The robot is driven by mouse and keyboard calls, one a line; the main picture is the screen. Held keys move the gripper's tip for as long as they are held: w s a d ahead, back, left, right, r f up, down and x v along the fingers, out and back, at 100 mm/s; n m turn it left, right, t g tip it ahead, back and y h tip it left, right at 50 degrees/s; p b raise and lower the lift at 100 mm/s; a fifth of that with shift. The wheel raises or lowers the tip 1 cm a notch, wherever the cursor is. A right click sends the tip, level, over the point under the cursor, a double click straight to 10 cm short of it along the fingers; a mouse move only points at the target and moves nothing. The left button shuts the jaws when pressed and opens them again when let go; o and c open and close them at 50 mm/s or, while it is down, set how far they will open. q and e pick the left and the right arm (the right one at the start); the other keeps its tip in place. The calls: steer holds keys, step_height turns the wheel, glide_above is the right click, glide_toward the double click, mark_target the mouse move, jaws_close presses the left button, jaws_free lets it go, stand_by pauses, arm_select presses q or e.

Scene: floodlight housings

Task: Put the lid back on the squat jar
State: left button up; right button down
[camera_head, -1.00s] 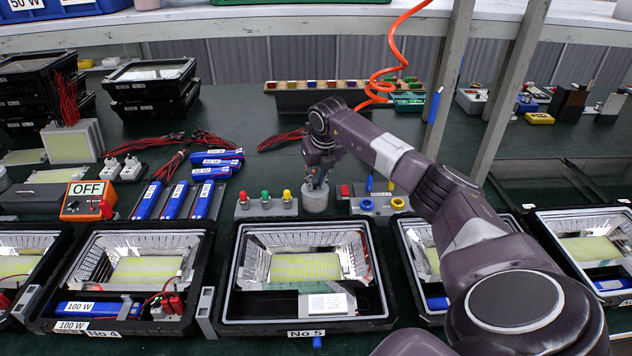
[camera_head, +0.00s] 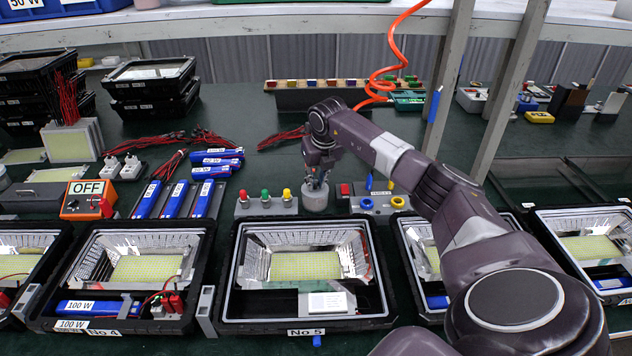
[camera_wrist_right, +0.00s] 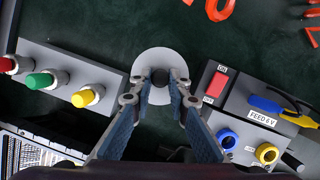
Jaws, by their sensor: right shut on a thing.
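The squat jar (camera_head: 315,201) is a short pale grey cylinder standing on the dark green bench behind the middle housing. My right gripper (camera_head: 316,183) points down right over it. In the right wrist view, a pale round lid (camera_wrist_right: 156,58) with a dark knob (camera_wrist_right: 160,77) lies between the fingertips of my right gripper (camera_wrist_right: 161,82), which are shut on the knob. The lid covers the view of the jar's opening. I see no clear gap between lid and jar, but cannot tell whether the lid is fully seated. My left gripper is not in view.
A block with red, green and yellow buttons (camera_head: 265,206) stands close left of the jar. A feed box with a red switch and blue and yellow sockets (camera_head: 377,204) stands close right. An open floodlight housing (camera_head: 236,300) lies in front. Behind the jar the bench is mostly clear.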

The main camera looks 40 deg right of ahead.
stand_by(0.4)
steer(key=c, duration=1.3)
jaws_free()
steer(key=shift+o, duration=0.2)
steer(key=shift+r+p, duration=2.75)
steer(key=shift+r, duration=0.8)
steer(key=shift+c, duration=0.7)
jaws_close()
